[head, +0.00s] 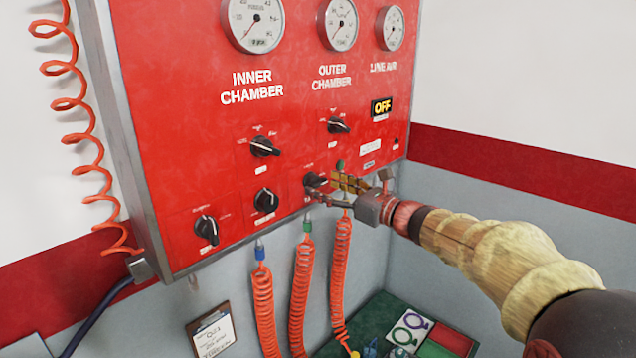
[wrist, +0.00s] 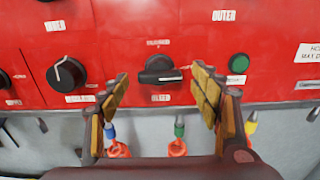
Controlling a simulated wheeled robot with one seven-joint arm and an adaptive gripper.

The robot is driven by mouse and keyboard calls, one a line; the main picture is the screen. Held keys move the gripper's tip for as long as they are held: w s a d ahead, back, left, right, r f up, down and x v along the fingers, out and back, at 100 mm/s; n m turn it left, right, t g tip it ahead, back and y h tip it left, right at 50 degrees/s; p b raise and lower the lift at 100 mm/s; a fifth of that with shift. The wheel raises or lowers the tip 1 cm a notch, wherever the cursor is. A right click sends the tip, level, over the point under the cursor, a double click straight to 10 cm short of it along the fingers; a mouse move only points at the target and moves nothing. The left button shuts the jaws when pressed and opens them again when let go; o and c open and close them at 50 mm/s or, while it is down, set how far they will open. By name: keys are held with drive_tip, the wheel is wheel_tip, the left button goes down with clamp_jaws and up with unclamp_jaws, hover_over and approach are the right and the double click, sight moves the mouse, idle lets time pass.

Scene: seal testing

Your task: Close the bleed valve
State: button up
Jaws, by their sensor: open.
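A black rotary knob (head: 313,180) sits at the lower right of the red panel (head: 190,130). In the wrist view this knob (wrist: 160,72) is in the middle, its handle lying roughly level. Its small labels are too blurred to read, so I cannot tell which knob is the bleed valve. My gripper (head: 328,190) is at the panel's lower edge beside this knob. In the wrist view its open fingers (wrist: 162,80) stand to either side of the knob, with gaps between them and it. The gripper is empty.
Other black knobs (head: 207,229) (head: 266,200) (head: 265,147) (head: 339,125) are on the panel. A green button (wrist: 238,64) is close to the right finger. Orange coiled hoses (head: 263,300) hang below the panel from coloured fittings. A clipboard (head: 211,333) is below left.

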drive_tip(key=shift+x, duration=1.45)
drive_tip(key=shift+c, duration=0.7)
drive_tip(key=c, duration=1)
